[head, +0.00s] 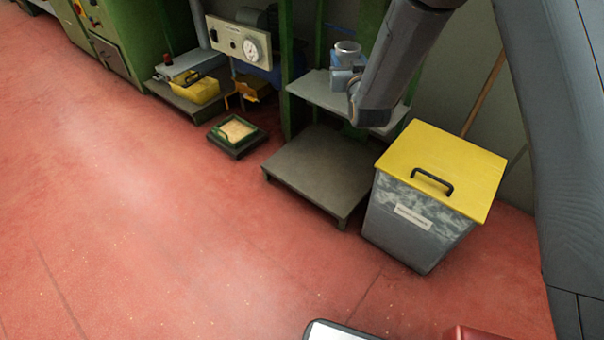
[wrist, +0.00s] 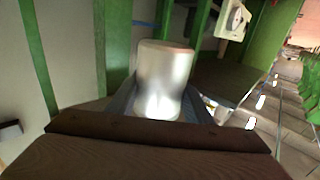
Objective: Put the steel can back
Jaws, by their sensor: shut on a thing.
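The steel can (head: 347,48) is a small shiny cylinder, upright or nearly so, at the grey shelf (head: 318,91) of the green frame in the head view. My gripper (head: 345,74) is shut on it. In the wrist view the steel can (wrist: 164,78) stands pale and bright between the two fingers of my gripper (wrist: 160,108). Its lower part is partly hidden by my gripper. I cannot tell whether the can's base touches the shelf.
A grey bin (head: 408,225) with a yellow lid (head: 435,165) stands right of a low dark platform (head: 318,170). A small green-rimmed tray (head: 236,133) lies on the floor. A yellow box (head: 200,90) is farther left. The red floor (head: 150,220) in front is clear.

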